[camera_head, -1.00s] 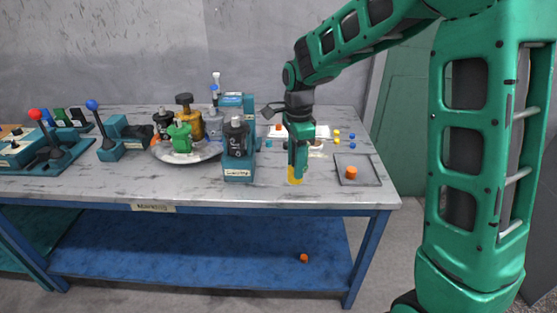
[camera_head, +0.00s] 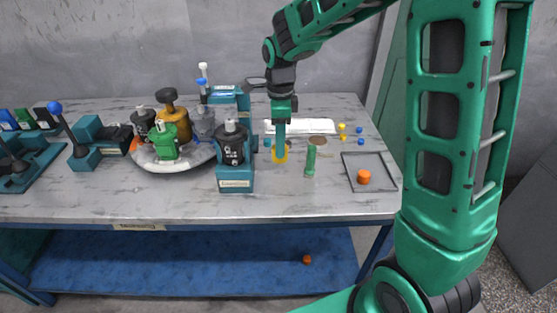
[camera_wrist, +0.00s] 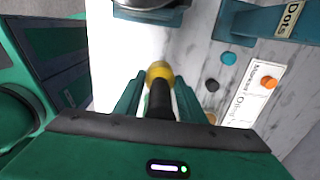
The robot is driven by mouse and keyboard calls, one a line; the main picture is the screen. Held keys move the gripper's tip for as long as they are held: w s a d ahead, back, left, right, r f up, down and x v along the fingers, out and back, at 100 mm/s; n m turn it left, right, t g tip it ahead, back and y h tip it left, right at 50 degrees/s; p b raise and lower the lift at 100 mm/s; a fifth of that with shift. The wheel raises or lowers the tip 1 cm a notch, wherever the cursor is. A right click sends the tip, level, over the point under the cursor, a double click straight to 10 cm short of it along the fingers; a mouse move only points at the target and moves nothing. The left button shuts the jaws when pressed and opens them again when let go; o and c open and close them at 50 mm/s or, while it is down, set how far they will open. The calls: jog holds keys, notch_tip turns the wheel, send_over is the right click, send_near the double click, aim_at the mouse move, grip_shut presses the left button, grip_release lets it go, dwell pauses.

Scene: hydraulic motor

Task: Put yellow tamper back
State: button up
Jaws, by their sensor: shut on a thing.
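The yellow tamper has a yellow head (camera_wrist: 160,72) and a black handle (camera_wrist: 160,104) in the wrist view. My gripper (camera_wrist: 160,92) is shut on the black handle, with one green finger on each side. In the head view my gripper (camera_head: 280,146) points down over the middle-right of the table, and the yellow head (camera_head: 280,157) shows at its lower end. The fingers hide the handle there. The tamper looks to be above the table, but the gap under it is hard to judge.
A green cylinder (camera_head: 310,160) stands just right of my gripper. A teal stand (camera_head: 235,179) with a black part is to the left, beside a round plate (camera_head: 170,162) of parts. A tray (camera_head: 383,184) with an orange piece (camera_head: 364,177) lies at right. A white sheet (camera_head: 316,127) lies behind.

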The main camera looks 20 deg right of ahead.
jog(key=shift+f, duration=2.95)
jog(key=o, duration=1.1)
jog(key=shift+f, duration=0.1)
jog(key=shift+o, duration=0.2)
notch_tip(320, 180, up, 12)
jog(key=shift+r, duration=0.1)
jog(key=s+d+n, duration=0.5)
jog(key=s+d, duration=0.1)
jog(key=s, duration=0.4)
jog(key=s+d+f+n, duration=0.1)
jog(key=s+d+n, duration=0.4)
jog(key=s, duration=0.6)
jog(key=s+d+n, duration=0.5)
jog(key=s+d, duration=0.1)
jog(key=s, duration=0.4)
jog(key=shift+s+d+f, duration=0.15)
jog(key=shift+s+d, duration=0.15)
jog(key=shift+d, duration=0.05)
